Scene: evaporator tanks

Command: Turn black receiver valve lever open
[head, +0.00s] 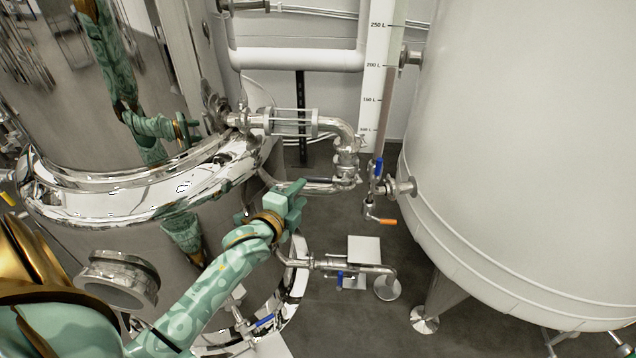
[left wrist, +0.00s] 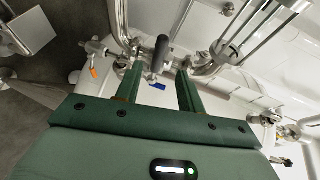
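The black valve lever (left wrist: 161,53) shows in the left wrist view as a dark grip on a steel pipe fitting. It lies just beyond my left fingertips, in line with the gap between them. My left gripper (left wrist: 158,72) is open, its two green fingers apart with nothing clamped between them. My right gripper is not in view.
A polished steel tank (head: 100,205) stands left and a large pale tank (head: 530,150) right. An orange-handled valve (head: 380,220) and a blue lever (head: 378,168) are right of the gripper. A lower pipe (head: 340,266) runs below it. Grey floor (head: 385,325) is open between the tanks.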

